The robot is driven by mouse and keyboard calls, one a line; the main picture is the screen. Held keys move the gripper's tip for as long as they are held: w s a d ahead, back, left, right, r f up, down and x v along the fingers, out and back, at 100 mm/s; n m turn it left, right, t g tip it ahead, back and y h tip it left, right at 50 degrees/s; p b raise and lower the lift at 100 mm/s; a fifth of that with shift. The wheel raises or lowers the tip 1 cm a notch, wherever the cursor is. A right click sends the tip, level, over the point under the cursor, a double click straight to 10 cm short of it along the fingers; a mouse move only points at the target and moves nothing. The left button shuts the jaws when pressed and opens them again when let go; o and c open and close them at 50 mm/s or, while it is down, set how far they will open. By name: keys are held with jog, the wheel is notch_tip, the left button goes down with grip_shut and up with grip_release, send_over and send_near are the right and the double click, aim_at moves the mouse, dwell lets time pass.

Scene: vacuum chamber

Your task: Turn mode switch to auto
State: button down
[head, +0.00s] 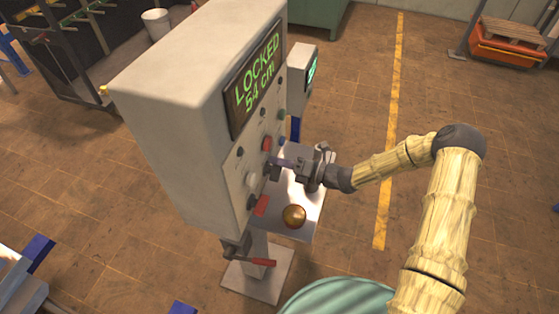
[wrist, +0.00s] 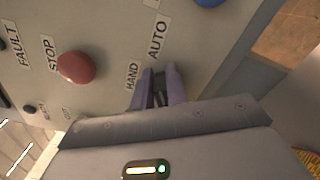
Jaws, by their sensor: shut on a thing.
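The mode switch (wrist: 160,88) is a dark knob on the grey control panel, beside the HAND label (wrist: 132,75) and the AUTO label (wrist: 158,38) in the wrist view. My gripper (wrist: 159,87) has its two purple fingers closed on either side of the knob, shut on it. Which way the knob points is hard to tell, as the fingers cover most of it. In the head view my gripper (head: 279,163) reaches the panel front of the grey cabinet (head: 170,100) from the right.
A display (head: 256,82) reads "LOCKED 54 cm". A red button (wrist: 75,67) by the STOP label sits left of my gripper in the wrist view. A metal shelf (head: 312,205) below the arm bears a gold ball (head: 294,216). A red-handled lever (head: 258,262) sits under the cabinet.

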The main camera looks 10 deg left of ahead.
jog(key=shift+m, duration=0.3)
jog(key=c, duration=1.4)
grip_release()
jog(key=shift+w, duration=0.1)
jog(key=s+d+b, duration=0.1)
jog(key=d+b, duration=0.5)
jog(key=d, duration=1.1)
jog(key=shift+s+d, duration=0.2)
jog(key=shift+s, duration=0.05)
